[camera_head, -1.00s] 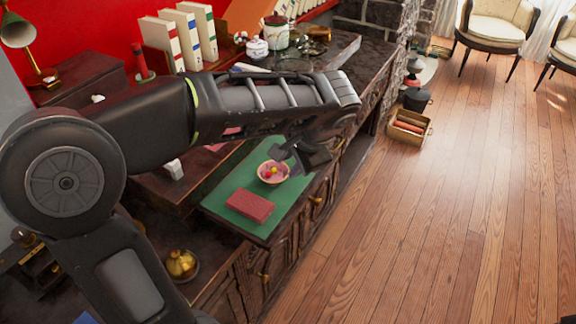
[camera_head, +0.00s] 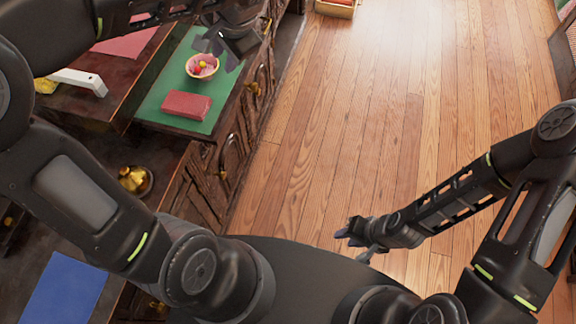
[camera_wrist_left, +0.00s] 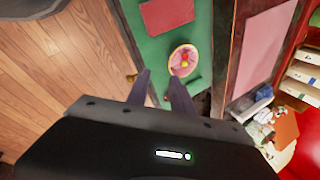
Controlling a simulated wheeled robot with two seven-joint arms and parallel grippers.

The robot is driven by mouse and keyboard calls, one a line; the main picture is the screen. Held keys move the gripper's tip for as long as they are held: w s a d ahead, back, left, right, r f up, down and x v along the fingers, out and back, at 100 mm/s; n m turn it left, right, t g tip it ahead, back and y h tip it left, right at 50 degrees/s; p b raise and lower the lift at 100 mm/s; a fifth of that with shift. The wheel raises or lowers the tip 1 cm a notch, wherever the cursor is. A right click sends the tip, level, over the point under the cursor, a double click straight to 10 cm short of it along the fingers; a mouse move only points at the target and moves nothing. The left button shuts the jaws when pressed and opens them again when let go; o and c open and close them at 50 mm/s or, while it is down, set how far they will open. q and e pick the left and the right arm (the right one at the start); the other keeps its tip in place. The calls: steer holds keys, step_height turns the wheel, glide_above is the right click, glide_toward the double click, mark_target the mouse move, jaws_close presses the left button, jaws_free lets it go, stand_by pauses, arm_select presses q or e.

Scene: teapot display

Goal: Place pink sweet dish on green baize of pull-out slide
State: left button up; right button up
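The pink sweet dish (camera_head: 197,72), a small round bowl holding red and yellow sweets, stands upright on the green baize (camera_head: 160,98) of the pull-out slide. It also shows in the left wrist view (camera_wrist_left: 174,66), just beyond my fingertips. My left gripper (camera_head: 212,45) is beside the dish toward the back of the slide. In the left wrist view its two fingers (camera_wrist_left: 158,82) are apart, with nothing between them, and the dish is clear of them. My right gripper (camera_head: 349,242) hangs over the floor at the right, empty, its fingers seemingly apart.
A dark red box (camera_head: 187,105) lies on the baize in front of the dish. A white angled object (camera_head: 80,80) and a pink sheet (camera_head: 125,43) are on the cabinet to the left. A brass piece (camera_head: 133,179) and blue sheet (camera_head: 65,288) are nearer. The floor is open.

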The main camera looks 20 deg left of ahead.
arm_select(q)
steer(key=s+d+f+g+h, duration=0.1)
steer(key=s+d+f+h, duration=0.15)
steer(key=d+f, duration=0.65)
steer(key=s+d+f+g+h, duration=0.1)
steer(key=d+f+h, duration=0.25)
steer(key=f, duration=0.95)
steer(key=s+d+f+n+h, duration=0.1)
steer(key=s+d+f+n, duration=0.3)
steer(key=s+f, duration=0.3)
steer(key=s+d+f+n+h, duration=0.1)
steer(key=s+d+f+n, duration=0.2)
steer(key=s+f, duration=0.4)
step_height(320, 180, down, 3)
steer(key=shift+d+r+n, duration=0.15)
steer(key=shift+d+n, duration=0.25)
steer(key=shift+d, duration=0.25)
step_height(320, 180, up, 5)
steer(key=p, duration=0.5)
steer(key=shift+r, duration=0.15)
